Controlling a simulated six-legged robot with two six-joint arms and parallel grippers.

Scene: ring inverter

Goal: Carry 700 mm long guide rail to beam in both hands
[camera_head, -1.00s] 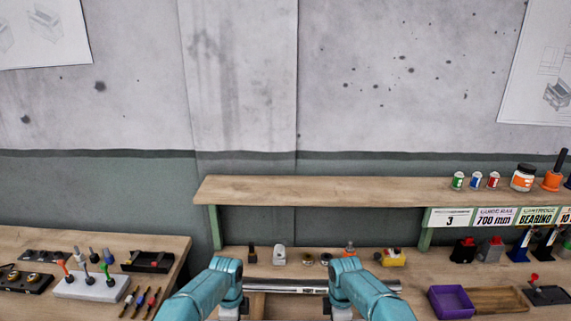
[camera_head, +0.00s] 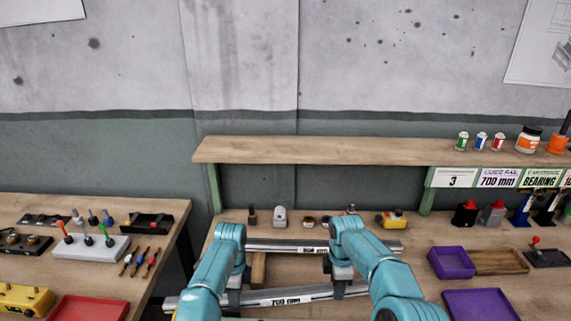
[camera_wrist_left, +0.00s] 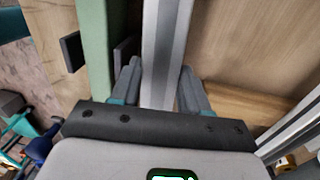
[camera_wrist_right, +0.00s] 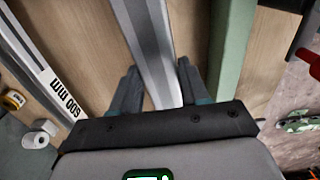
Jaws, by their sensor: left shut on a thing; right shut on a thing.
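The silver guide rail marked 700 mm (camera_head: 270,299) lies crosswise at the bottom of the head view, tilted slightly up to the right. My left gripper (camera_head: 235,298) is shut on its left part, and my right gripper (camera_head: 342,287) is shut on its right part. In the left wrist view the rail (camera_wrist_left: 163,50) runs between the fingers (camera_wrist_left: 160,85). In the right wrist view the rail (camera_wrist_right: 148,40) runs between the fingers (camera_wrist_right: 157,85). I cannot tell whether it touches the bench. I cannot make out a beam.
Another marked rail (camera_head: 285,246) lies behind on the bench, partly hidden by my arms. Purple trays (camera_head: 452,263) stand at right. A shelf (camera_head: 320,150) crosses above the bench. A side bench with a red tray (camera_head: 90,308) is at left, across a gap.

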